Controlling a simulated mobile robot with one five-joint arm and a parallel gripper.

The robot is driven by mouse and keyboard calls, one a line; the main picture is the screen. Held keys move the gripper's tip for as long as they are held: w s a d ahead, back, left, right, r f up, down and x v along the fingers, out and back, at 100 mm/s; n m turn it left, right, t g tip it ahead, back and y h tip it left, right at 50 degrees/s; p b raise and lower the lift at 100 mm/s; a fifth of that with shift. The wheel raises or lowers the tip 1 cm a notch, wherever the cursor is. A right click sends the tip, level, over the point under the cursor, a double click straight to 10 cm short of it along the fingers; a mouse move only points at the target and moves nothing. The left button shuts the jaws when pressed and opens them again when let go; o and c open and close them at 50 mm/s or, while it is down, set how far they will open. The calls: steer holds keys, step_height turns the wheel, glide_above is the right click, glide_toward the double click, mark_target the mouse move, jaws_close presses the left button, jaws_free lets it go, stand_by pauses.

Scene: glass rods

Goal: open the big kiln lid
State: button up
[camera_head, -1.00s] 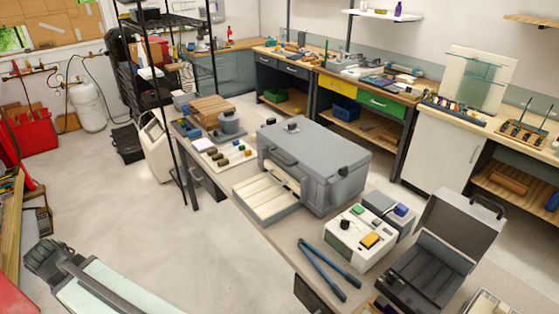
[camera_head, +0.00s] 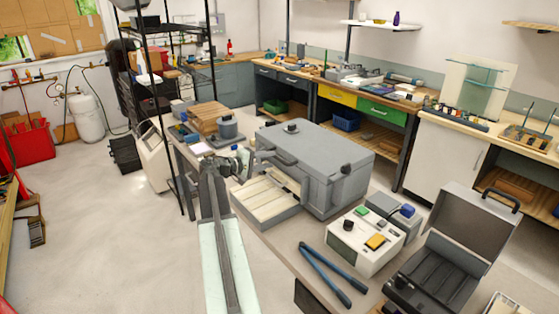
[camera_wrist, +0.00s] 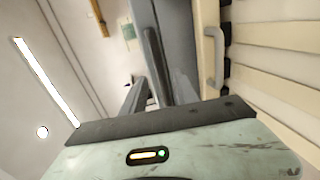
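The big grey kiln (camera_head: 335,190) stands on the bench with its lid (camera_head: 320,145) down and shut. A dark bar handle (camera_head: 276,157) runs along the lid's front left edge, and a round knob sits on top. My gripper (camera_head: 246,163) is just left of this handle, above the tray of cream slats, with no visible contact.
The cream slatted tray (camera_head: 258,208) lies in front of the kiln. A white control box (camera_head: 364,240), blue-handled tongs (camera_head: 328,274) and an open dark case (camera_head: 450,250) are at the right. A black shelf post (camera_head: 165,120) rises left of the bench.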

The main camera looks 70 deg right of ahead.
mark_target(278, 158)
steer(key=b+x, duration=0.1)
steer(key=x, duration=0.4)
steer(key=shift+s+d, duration=0.1)
steer(key=shift+d, duration=0.15)
jaws_close()
steer(key=shift+f, duration=0.1)
stand_by(0.9)
